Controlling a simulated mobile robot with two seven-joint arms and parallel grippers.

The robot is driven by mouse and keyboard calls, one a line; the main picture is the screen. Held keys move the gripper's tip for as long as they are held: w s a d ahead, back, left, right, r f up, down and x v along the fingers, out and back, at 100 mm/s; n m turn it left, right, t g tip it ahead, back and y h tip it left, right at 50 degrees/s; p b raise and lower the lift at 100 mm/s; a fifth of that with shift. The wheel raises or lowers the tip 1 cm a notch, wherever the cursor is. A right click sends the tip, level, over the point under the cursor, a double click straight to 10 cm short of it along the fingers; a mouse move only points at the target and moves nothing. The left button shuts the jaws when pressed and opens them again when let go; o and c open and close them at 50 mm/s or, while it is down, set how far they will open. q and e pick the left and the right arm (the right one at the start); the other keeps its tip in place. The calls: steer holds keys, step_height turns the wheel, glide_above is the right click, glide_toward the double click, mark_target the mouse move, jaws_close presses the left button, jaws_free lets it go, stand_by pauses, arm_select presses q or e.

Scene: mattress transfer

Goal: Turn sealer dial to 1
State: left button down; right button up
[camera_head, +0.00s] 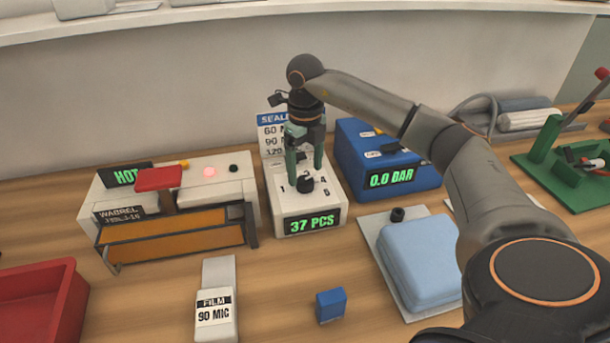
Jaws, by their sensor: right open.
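A black dial (305,185) sits on top of a white box (281,206) with numbers printed around it and a green "37 PCS" display. My right gripper (305,172) comes down from above with its two green fingers apart, one on each side of the dial. I cannot tell whether the fingers touch it. The dial's pointer direction is too small and partly hidden to read. A sign headed "SEAL..." (270,133) stands behind the box, partly covered by my gripper. The sealing machine (215,190) with a "HOT" display and red handle stands to the left. My left gripper is not in view.
A blue box (352,150) reading "0.0 BAR" stands close right of the dial box. A light-blue pad (425,262) lies on a board at right. A film block (216,310), a small blue block (331,305) and a red bin (40,305) are in front.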

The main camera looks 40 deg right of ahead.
mark_target(305, 183)
steer(key=shift+f, duration=1.4)
steer(key=shift+c, duration=0.3)
jaws_close()
